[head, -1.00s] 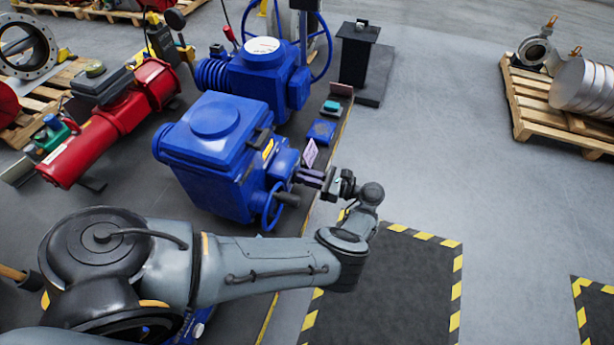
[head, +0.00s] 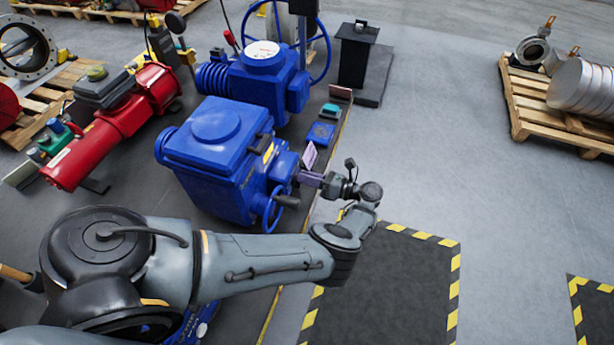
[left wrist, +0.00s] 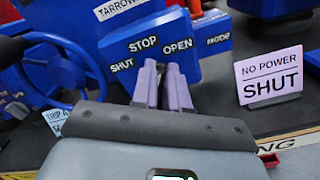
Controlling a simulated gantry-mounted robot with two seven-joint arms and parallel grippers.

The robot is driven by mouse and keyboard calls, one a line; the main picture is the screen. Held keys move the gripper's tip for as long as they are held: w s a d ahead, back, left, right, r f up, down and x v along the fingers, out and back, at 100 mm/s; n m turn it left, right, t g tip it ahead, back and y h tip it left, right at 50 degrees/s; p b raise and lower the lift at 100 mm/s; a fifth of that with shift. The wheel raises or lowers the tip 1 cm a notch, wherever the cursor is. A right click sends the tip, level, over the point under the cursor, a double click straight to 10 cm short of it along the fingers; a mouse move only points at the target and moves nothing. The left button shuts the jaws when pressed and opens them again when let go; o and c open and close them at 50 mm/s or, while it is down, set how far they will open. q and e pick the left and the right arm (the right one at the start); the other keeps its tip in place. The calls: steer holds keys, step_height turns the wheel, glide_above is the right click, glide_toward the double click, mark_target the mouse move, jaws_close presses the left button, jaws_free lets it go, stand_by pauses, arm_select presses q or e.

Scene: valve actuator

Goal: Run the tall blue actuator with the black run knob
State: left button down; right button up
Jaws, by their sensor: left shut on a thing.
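The near blue actuator (head: 215,155) stands on the dark bench, with a blue handwheel (head: 271,207) at its lower front. In the left wrist view its blue control panel (left wrist: 207,65) bears the words STOP, SHUT, OPEN and MODE. My left gripper (head: 308,180) reaches it from the right. Its purple fingers (left wrist: 162,70) are close together against the panel, amid STOP, SHUT and OPEN. They are shut on the run knob, which the fingers hide. My right gripper is in neither view.
A second blue actuator (head: 262,80) stands behind, with a red actuator (head: 115,125) to the left. A NO POWER SHUT sign (left wrist: 270,76) stands right of the fingers.

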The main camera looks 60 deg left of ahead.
arm_select(q)
steer(key=shift+w+a+f+m, duration=0.1)
steer(key=shift+a+m, duration=0.05)
steer(key=shift+m, duration=1.15)
steer(key=c, duration=1.1)
jaws_free()
steer(key=shift+c, duration=0.2)
steer(key=shift+f, duration=0.1)
steer(key=shift+w, duration=0.1)
